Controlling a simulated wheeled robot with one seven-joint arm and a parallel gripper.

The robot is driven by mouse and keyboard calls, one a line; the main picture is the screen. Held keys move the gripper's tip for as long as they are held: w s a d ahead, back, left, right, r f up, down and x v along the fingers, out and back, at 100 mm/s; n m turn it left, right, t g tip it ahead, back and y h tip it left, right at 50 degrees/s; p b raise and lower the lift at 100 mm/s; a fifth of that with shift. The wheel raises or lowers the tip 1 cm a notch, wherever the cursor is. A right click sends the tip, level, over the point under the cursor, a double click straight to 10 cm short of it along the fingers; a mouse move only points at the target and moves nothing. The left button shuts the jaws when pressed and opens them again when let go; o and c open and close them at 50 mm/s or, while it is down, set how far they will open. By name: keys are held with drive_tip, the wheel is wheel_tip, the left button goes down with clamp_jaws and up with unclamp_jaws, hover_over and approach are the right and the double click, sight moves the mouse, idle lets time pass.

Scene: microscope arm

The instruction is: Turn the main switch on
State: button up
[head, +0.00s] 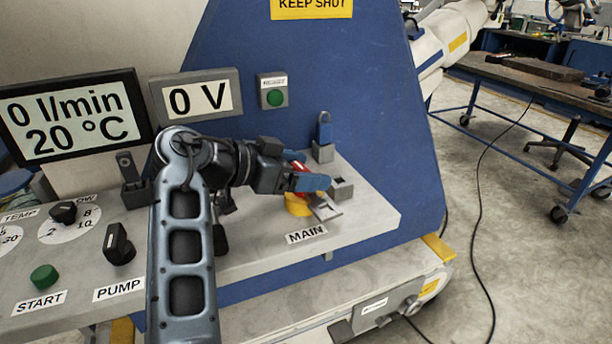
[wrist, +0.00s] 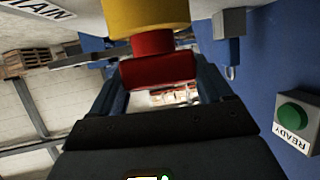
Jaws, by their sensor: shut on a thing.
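The main switch has a red handle (head: 300,181) on a round yellow base (head: 297,206), behind the MAIN label (head: 306,235) on the console. My gripper (head: 306,171) reaches it from the left, and its blue fingers hide much of the handle. In the wrist view the red handle (wrist: 158,70) lies between the two fingers of my gripper (wrist: 163,84), with the yellow base (wrist: 147,16) beyond it. The gripper is shut on the handle. The handle's exact angle is hard to tell. The voltage display (head: 195,98) reads 0 V.
A grey flap (head: 325,208) and a grey block (head: 341,188) sit close right of the switch. A green READY lamp (head: 274,97) is on the blue panel. The PUMP knob (head: 118,243) and START button (head: 44,275) are left.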

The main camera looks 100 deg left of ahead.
drive_tip(key=shift+f, duration=0.1)
idle(0.3)
drive_tip(key=o, duration=1.4)
drive_tip(key=v, duration=0.7)
drive_tip(key=shift+s+d, duration=0.2)
drive_tip(key=shift+s, duration=0.1)
